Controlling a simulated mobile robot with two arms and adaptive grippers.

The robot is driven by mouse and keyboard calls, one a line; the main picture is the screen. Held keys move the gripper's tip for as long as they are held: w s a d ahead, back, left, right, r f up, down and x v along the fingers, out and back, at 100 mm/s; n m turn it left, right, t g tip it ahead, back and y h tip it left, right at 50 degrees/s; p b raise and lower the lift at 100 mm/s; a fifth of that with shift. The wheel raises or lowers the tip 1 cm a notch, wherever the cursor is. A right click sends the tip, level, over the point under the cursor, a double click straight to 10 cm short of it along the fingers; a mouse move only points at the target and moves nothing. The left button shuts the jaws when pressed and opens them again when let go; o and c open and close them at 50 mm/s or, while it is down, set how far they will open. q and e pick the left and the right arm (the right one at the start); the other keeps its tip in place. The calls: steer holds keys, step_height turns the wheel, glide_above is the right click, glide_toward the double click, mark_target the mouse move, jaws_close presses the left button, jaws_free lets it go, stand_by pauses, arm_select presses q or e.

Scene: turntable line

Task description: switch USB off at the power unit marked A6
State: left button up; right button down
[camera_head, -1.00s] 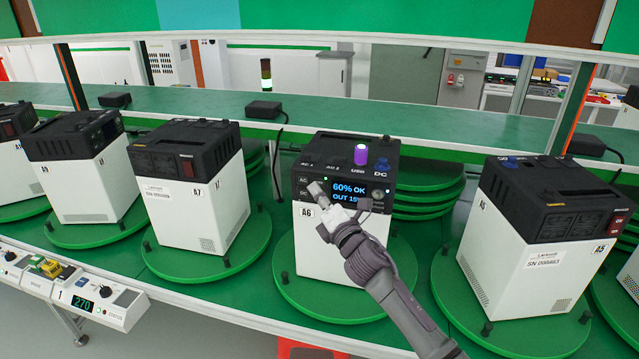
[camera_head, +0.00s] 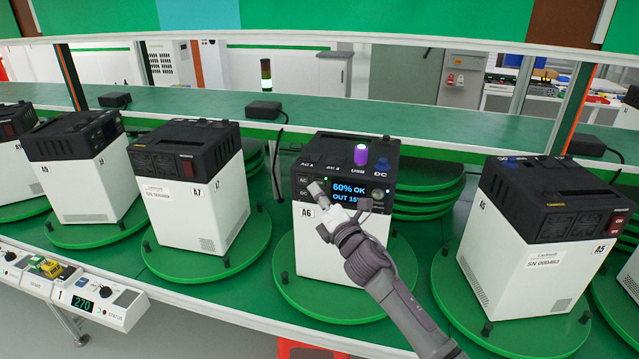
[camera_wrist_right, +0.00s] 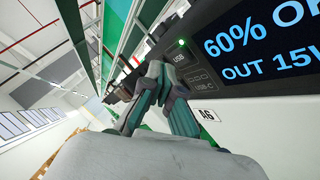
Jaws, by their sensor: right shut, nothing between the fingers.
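The power unit marked A6 (camera_head: 308,245) stands upright on a green turntable, a white box with a black top and front panel. Its lit display (camera_head: 350,188) reads "60% OK" and "OUT 15", the rest partly covered. In the right wrist view, the USB button (camera_wrist_right: 180,57) sits left of the display, with a lit green lamp (camera_wrist_right: 182,42) above it and USB-C ports (camera_wrist_right: 203,82) below. My right gripper (camera_head: 315,189) is shut and empty. Its tips are at the panel's left side, close to the USB button; I cannot tell whether they touch. My left gripper is not in view.
A7 (camera_head: 189,220) stands left and A5 (camera_head: 520,255) right, each on its own turntable. A purple cap (camera_head: 361,154) rises from the top of A6. A control box showing 270 (camera_head: 82,304) is at the lower left. Black adapters (camera_head: 264,110) lie on the back shelf.

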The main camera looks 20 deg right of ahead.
steer(key=shift+w+d, duration=0.1)
steer(key=shift+w+d, duration=0.15)
steer(key=shift+w, duration=0.1)
steer(key=shift+w+d, duration=0.15)
steer(key=shift+w, duration=0.1)
stand_by(0.8)
steer(key=shift+s+a, duration=0.4)
steer(key=shift+s, duration=0.25)
steer(key=s+a, duration=0.1)
steer(key=s, duration=0.1)
steer(key=s+a+p, duration=0.1)
steer(key=s, duration=0.1)
steer(key=shift+a, duration=0.4)
